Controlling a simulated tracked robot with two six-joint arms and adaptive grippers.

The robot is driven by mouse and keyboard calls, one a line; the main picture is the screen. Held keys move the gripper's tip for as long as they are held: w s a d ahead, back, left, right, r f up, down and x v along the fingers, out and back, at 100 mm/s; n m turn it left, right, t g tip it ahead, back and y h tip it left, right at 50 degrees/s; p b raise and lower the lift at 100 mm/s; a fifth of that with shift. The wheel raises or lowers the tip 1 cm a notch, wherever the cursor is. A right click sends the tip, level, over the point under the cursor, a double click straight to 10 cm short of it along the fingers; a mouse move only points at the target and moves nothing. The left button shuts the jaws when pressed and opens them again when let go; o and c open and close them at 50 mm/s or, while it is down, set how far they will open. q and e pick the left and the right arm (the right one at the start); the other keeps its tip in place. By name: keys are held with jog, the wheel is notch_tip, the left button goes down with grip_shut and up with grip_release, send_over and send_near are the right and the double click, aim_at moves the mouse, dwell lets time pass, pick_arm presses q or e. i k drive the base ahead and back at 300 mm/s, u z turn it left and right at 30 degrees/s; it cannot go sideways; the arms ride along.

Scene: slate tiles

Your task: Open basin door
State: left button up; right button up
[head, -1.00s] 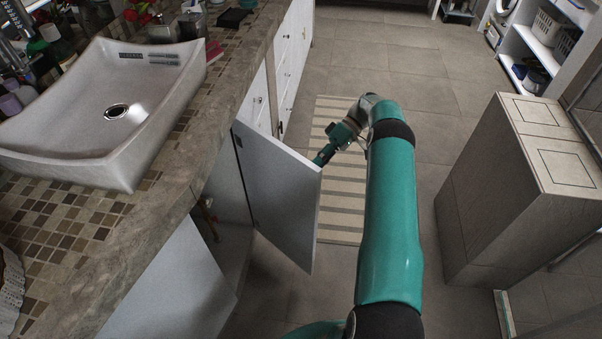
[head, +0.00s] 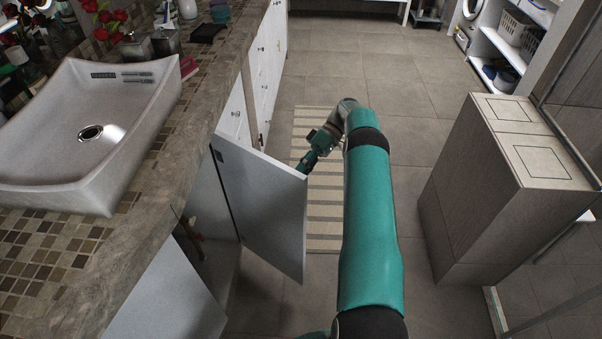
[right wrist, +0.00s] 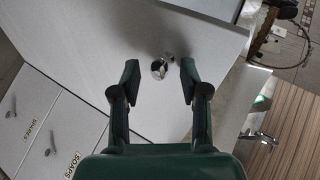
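The basin door (head: 258,210) is a white panel under the counter. It stands swung out from the cabinet, and the dark inside shows beside it. My right arm reaches past it. My right gripper (head: 304,163) is at the door's outer side, partly hidden behind its free edge. In the right wrist view the door face (right wrist: 120,40) fills the middle. A small round metal knob (right wrist: 159,68) lies between the two spread fingertips of the right gripper (right wrist: 159,77), with gaps visible on both sides. My left gripper is not in view.
The white basin (head: 130,95) sits on the mosaic counter (head: 150,225). A striped mat (head: 322,225) lies on the floor beyond the door. A tiled block (head: 490,215) stands at the right. Tiled floor is clear between. White drawers (right wrist: 40,125) show in the right wrist view.

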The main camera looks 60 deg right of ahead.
aim_at(266, 197)
jog(key=k, duration=1)
